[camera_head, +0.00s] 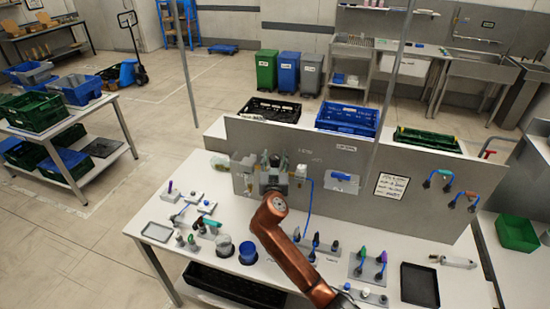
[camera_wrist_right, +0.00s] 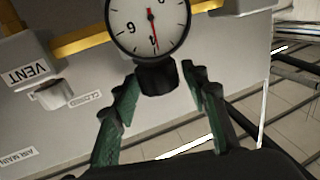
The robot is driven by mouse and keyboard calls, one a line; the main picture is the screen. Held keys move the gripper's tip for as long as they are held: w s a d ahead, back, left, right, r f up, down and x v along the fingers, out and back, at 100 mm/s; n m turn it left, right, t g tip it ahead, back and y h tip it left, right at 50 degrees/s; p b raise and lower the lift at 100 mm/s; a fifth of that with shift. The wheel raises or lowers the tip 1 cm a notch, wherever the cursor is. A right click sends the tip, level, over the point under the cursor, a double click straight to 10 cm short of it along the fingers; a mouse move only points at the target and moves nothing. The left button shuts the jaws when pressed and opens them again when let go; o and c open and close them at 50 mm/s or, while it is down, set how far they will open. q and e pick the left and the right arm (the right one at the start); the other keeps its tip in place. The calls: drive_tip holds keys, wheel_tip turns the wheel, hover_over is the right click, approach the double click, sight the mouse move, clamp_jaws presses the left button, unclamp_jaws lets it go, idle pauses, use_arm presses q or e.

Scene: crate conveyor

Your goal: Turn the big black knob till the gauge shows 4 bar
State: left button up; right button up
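The pressure gauge (camera_wrist_right: 148,18) has a white round face with dark numerals and shows at the top of the right wrist view, partly cut off. Its red pointer points down in that picture, beside a numeral I cannot read surely. The black knob (camera_wrist_right: 156,77) is just below the gauge, between the fingertips of my right gripper (camera_wrist_right: 160,76). The green fingers stand apart on either side of it; the right finger seems to leave a small gap, and contact on the left is unclear. In the head view my right gripper (camera_head: 272,160) is at the upright panel and hides the knob. My left gripper is out of view.
The grey panel (camera_head: 410,165) rises behind the white workbench (camera_head: 185,255). A VENT label (camera_wrist_right: 27,74) and a short grey cylinder (camera_wrist_right: 56,94) are left of the knob.

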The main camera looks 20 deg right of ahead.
drive_tip(key=shift+o, duration=0.7)
drive_tip(key=shift+s+a, duration=0.1)
drive_tip(key=shift+s, duration=0.05)
drive_tip(key=v, duration=1.1)
drive_tip(key=shift+s, duration=0.35)
